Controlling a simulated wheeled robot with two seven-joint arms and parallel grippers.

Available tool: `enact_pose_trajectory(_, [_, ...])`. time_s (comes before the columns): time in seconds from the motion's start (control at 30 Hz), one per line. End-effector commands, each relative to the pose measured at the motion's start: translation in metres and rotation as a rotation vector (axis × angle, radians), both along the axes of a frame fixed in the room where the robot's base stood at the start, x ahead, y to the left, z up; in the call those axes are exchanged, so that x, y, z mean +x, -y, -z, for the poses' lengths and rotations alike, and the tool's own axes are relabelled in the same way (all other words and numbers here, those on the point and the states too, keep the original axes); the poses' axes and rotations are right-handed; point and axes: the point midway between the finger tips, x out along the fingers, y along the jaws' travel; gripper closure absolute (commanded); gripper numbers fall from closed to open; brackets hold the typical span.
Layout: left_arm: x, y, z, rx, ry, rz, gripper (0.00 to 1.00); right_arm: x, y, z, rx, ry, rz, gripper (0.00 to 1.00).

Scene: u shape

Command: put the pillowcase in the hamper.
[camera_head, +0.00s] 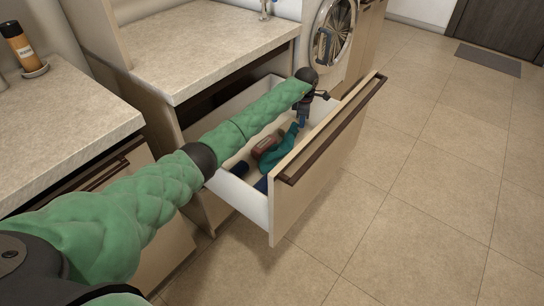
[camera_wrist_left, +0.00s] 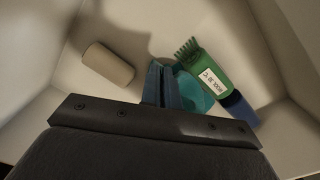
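A teal cloth (camera_head: 279,154), which looks like the pillowcase, lies bunched in the open drawer and rises to a peak at my left fingertips. It also shows beside the fingers in the left wrist view (camera_wrist_left: 196,93). My left gripper (camera_head: 303,121) reaches down into the drawer. In the left wrist view its two blue fingers (camera_wrist_left: 161,85) are close together, with the teal cloth against them; they look shut on it, though the pinch itself is hidden. My right gripper is not in view. No hamper shows.
The drawer front (camera_head: 325,160) stands pulled out over the tiled floor. A counter (camera_head: 200,45) and a washing machine (camera_head: 330,38) stand behind. The floor at right is clear.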

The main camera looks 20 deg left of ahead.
Motion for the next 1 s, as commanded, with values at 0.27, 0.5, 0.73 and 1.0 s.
enact_pose_trajectory(0.27, [0.0,0.0,0.023,0.0,-0.001,0.0,1.0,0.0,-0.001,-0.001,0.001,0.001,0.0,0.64])
enact_pose_trajectory(0.5, [0.0,0.0,0.026,0.0,0.0,0.0,1.0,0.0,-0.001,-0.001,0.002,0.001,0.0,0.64])
enact_pose_trajectory(0.73, [0.0,0.0,0.026,0.0,0.0,0.0,0.71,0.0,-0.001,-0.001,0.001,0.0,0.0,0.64])
enact_pose_trajectory(1.0, [0.0,0.0,0.025,0.0,0.0,0.0,0.42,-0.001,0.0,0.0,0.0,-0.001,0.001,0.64])
